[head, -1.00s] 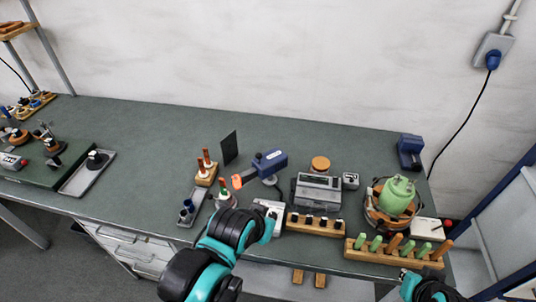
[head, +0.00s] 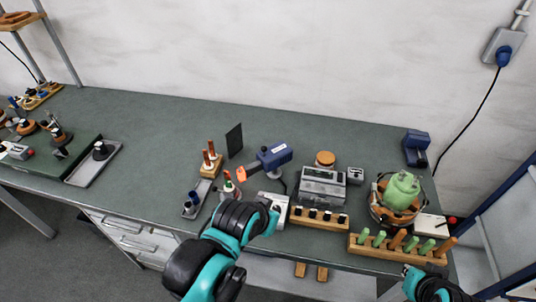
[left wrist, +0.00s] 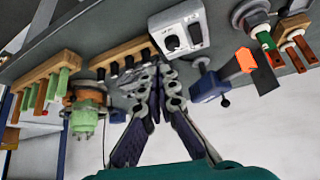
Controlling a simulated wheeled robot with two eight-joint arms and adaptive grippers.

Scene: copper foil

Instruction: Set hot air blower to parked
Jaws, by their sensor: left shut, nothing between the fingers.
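The hot air blower (head: 274,156) is blue with an orange nozzle pointing left, and sits raised on a stand near the middle of the bench. In the left wrist view the blower (left wrist: 206,86) is right of my fingers, its orange tip (left wrist: 245,60) farther right. A pale control box (head: 278,206) stands at the bench front; its dark knob and rocker switch show in the left wrist view (left wrist: 182,30). My left gripper (left wrist: 158,68) is shut and empty, its tips just below the control box in that picture. In the head view my left arm covers its fingers.
A block with black-topped pieces (head: 319,219) stands right of the control box. A grey device (head: 322,187) is behind it. A green motor-like part (head: 402,190) and a peg rack (head: 400,249) are at right. A dark upright plate (head: 234,140) stands left of the blower.

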